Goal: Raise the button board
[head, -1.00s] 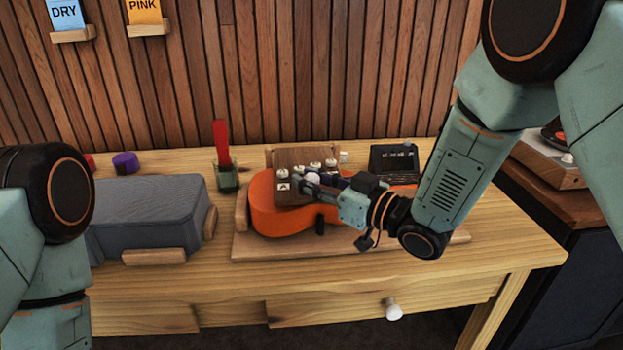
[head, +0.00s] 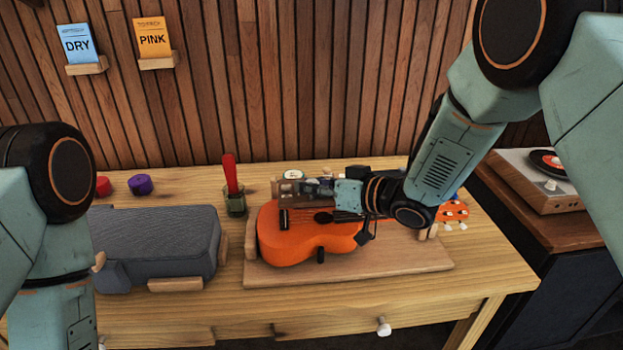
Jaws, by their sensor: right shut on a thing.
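The button board (head: 291,208) is a small brown wooden panel above the upper left body of the orange ukulele (head: 285,240). It shows as a narrow, steep face, so its buttons are mostly hidden. My right gripper (head: 312,190) reaches in from the right and is shut on the board. The gripper and wrist cover much of the board and the area behind it. The ukulele lies on a wooden base (head: 350,268), with its bridge, strings and sound hole in view below the board. My left arm shows at the left edge; its gripper is out of view.
A grey padded case (head: 160,240) lies at the left of the table. Behind it are a red cap (head: 103,187), a purple cap (head: 140,184) and a glass (head: 236,205) holding a red-handled tool. A record player (head: 545,185) stands on the right cabinet. The front table strip is clear.

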